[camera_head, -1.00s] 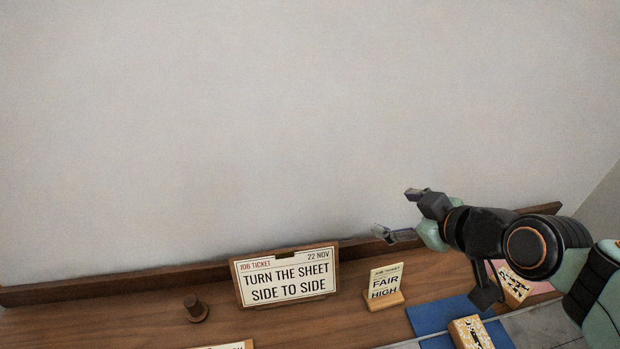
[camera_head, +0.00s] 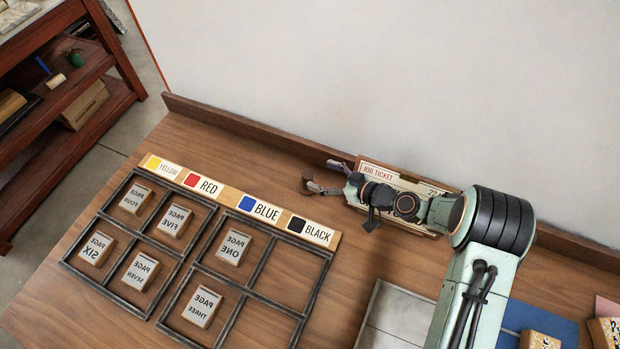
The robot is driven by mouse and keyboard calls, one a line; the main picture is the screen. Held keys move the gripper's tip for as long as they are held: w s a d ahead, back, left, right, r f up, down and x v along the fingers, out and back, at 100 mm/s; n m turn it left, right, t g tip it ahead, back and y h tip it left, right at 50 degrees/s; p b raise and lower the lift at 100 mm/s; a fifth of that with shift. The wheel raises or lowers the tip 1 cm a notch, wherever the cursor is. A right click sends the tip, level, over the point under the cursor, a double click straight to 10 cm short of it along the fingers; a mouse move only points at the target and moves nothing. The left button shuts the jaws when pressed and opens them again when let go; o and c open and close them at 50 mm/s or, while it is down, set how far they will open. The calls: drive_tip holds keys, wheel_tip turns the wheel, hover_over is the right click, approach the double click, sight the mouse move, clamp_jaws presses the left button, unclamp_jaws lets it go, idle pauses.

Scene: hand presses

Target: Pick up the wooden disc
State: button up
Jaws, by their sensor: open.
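I cannot make out a wooden disc for certain in the current head view. The small dark wooden piece with a knob that showed left of the job ticket earlier is not clearly visible; my gripper and wrist cover part of that area. My gripper (camera_head: 319,174) is open, its two fingers pointing left. The ticket is largely covered by my wrist.
A label strip (camera_head: 223,187) reads yellow, red, blue and black. Below it, dark metal frames (camera_head: 184,283) hold several page blocks (camera_head: 235,247). A blue mat (camera_head: 545,318) and patterned block (camera_head: 540,340) lie at right. A reddish shelf (camera_head: 85,105) stands left. A raised ledge (camera_head: 250,128) edges the table's back.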

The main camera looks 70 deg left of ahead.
sight(313, 177)
wheel_tip(313, 177, down, 2)
drive_tip(key=shift+f, duration=0.15)
drive_tip(key=shift+a+f, duration=0.1)
drive_tip(key=shift+f, duration=0.1)
drive_tip(key=x, duration=0.4)
drive_tip(key=shift+s+a+f, duration=0.15)
drive_tip(key=shift+s+a, duration=0.05)
drive_tip(key=shift+a, duration=0.1)
clamp_jaws()
